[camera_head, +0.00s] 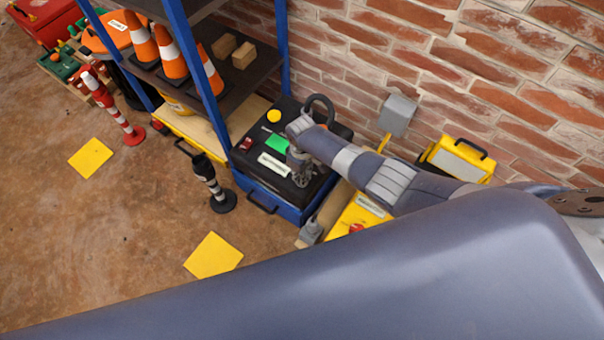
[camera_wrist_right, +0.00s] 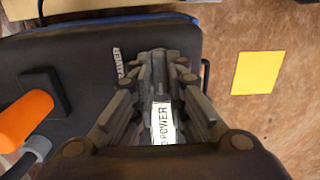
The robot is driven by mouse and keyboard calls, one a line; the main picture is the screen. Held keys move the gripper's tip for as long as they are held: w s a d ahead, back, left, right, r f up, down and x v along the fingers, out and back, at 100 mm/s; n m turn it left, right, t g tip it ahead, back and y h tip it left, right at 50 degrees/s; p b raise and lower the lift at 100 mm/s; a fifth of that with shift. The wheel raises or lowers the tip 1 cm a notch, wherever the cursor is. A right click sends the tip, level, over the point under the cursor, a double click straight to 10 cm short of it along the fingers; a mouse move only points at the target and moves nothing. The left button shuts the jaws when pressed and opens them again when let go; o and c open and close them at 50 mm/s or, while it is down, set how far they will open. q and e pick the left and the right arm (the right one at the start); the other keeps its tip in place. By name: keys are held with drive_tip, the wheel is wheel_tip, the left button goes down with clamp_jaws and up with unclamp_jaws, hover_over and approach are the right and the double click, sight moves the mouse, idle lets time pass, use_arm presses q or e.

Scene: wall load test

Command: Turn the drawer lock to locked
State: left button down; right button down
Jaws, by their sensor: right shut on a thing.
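A blue drawer cabinet (camera_head: 282,206) with a black top stands against the brick wall in the head view. The top carries a yellow button, a green plate (camera_head: 277,145), a red switch (camera_head: 248,143) and a white label (camera_head: 273,165). My right gripper (camera_head: 301,177) points down over this top. In the right wrist view my right gripper (camera_wrist_right: 156,62) is shut, with its fingertips beside the lettering "DRAWER". A white label (camera_wrist_right: 163,122) reading "POWER" shows between the fingers. The drawer lock is hidden by the fingers, so its setting cannot be seen. My left gripper is out of view.
An orange handle (camera_wrist_right: 22,120) stands left of the fingers. A blue-framed shelf (camera_head: 196,62) with striped cones (camera_head: 170,52) stands left of the cabinet. A black-and-white post (camera_head: 210,180) stands in front. Floor with yellow mats (camera_head: 213,256) is open at lower left.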

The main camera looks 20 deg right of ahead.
drive_tip(key=c, duration=1.7)
unclamp_jaws()
drive_tip(key=shift+o, duration=0.5)
wheel_tip(320, 180, up, 12)
